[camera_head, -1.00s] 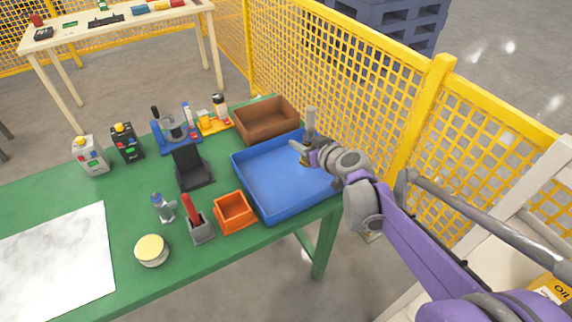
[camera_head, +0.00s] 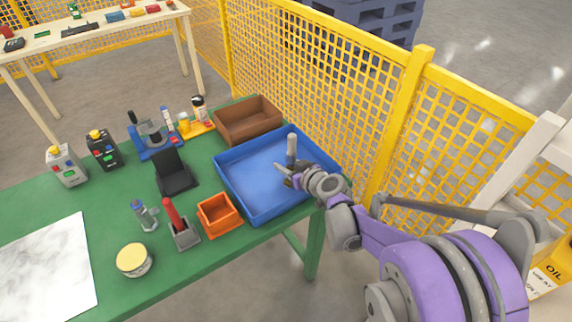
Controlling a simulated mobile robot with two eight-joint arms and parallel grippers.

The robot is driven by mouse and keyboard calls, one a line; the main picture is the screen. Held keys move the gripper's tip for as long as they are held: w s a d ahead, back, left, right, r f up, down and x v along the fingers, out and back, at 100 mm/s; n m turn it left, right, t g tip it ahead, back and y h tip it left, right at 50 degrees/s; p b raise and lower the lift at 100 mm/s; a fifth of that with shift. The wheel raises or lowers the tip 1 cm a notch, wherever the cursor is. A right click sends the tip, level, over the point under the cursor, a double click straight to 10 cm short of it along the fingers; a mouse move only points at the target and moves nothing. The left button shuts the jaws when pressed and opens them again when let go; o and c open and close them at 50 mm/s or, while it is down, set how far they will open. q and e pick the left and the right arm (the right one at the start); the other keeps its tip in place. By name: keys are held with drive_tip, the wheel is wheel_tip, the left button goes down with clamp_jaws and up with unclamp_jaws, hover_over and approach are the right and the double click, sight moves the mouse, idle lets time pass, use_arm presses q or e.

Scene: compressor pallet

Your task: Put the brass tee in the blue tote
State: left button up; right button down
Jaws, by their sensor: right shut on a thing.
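The blue tote (camera_head: 238,206) stands near the right end of the green table, with its open top up and a bare floor in what shows. My right gripper (camera_head: 284,174) is over the right part of the tote, reaching in from the right. It is shut on a small brass-coloured piece, the brass tee (camera_head: 288,182), mostly hidden by the gripper. I cannot tell if the piece touches the tote floor. My left gripper is not in view.
A brown tray (camera_head: 247,122) stands behind the tote, and a small orange bin (camera_head: 218,217) stands at its left front. A black stand (camera_head: 173,174) and a grey holder with a red handle (camera_head: 183,232) are farther left. A yellow mesh fence (camera_head: 330,90) runs close behind the table.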

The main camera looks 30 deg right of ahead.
drive_tip(key=shift+c, duration=2.2)
unclamp_jaws()
drive_tip(key=shift+f, duration=0.1)
drive_tip(key=shift+r, duration=0.2)
drive_tip(key=a+p+v, duration=0.1)
drive_tip(key=p+v, duration=0.1)
drive_tip(key=v, duration=1)
drive_tip(key=shift+d, duration=0.45)
drive_tip(key=shift+a, duration=0.1)
drive_tip(key=s+a+r+g+p, duration=0.2)
drive_tip(key=s+a+g+p, duration=0.5)
drive_tip(key=s+a, duration=0.7)
drive_tip(key=shift+s+m+g+h+p, duration=0.4)
drive_tip(key=shift+p, duration=0.6)
